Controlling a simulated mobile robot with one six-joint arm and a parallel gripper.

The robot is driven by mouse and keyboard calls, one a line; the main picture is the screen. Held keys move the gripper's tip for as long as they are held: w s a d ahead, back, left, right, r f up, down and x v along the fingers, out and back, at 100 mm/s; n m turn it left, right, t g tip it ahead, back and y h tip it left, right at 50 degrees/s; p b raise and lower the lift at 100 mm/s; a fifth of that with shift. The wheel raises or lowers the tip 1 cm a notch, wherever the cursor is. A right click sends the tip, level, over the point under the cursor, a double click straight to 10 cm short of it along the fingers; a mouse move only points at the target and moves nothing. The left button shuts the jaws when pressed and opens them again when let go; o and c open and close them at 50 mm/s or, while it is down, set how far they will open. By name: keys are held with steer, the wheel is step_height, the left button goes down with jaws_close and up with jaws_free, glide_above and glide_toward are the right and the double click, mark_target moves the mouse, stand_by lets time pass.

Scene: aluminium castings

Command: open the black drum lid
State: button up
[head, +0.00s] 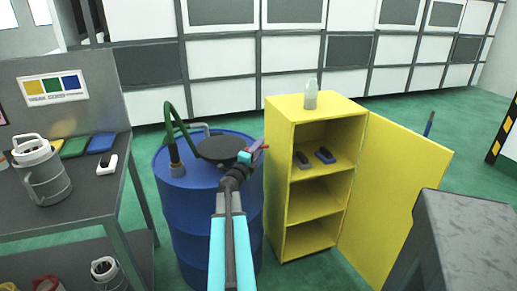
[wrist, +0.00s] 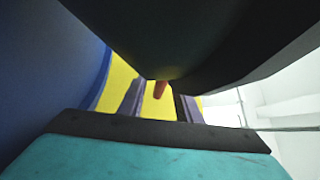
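The black lid (head: 222,149) is a dark round disc over the top of the blue drum (head: 212,215). In the wrist view the black lid (wrist: 190,35) fills the top. I cannot tell whether it lies flat or is slightly raised. My gripper (head: 258,153) is at the right edge of the lid. In the wrist view my gripper (wrist: 160,103) has its fingers apart, with yellow showing between them. A small red-orange piece (wrist: 160,89) shows between and beyond the fingertips, just below the lid's dark edge; I see no finger touching it.
A green hose with a nozzle (head: 173,140) stands on the drum's left side. A yellow cabinet (head: 280,185) with its door (head: 390,195) open stands close on the right, a bottle (head: 311,95) on top. A grey workbench (head: 85,205) is at left.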

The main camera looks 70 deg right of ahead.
jaws_close()
steer(key=shift+s+r+p, duration=0.1)
steer(key=shift+r+p, duration=0.15)
steer(key=shift+p, duration=0.2)
